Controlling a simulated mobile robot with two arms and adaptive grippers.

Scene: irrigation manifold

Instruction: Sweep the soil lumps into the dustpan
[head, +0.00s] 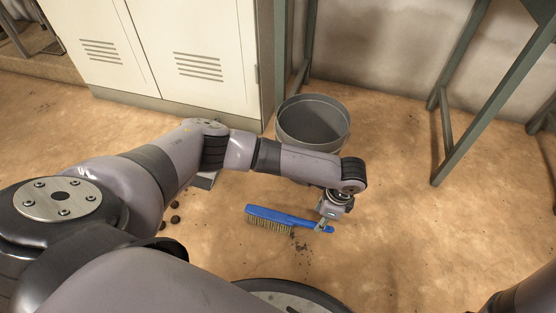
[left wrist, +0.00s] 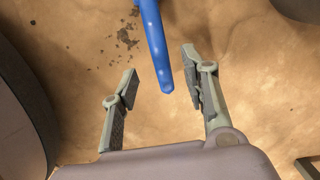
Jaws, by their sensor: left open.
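A blue brush (head: 275,216) with pale bristles lies on the soil floor, its handle toward the right. My left gripper (head: 325,222) is over the handle end. In the left wrist view the blue handle (left wrist: 160,50) shows between the two spread fingers of my left gripper (left wrist: 161,68), with gaps on both sides. Several dark round soil lumps (head: 175,212) lie left of the brush, close to my arm, which may hide more. A grey piece (head: 205,181) under my left arm may be the dustpan; most of it is hidden. My right gripper is not in view.
A grey bucket (head: 313,122) stands behind my left forearm. A cream cabinet (head: 200,50) is at the back left. Green metal legs (head: 465,120) stand at the right. Dark crumbs (head: 300,245) are scattered by the brush. The floor right of the brush is clear.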

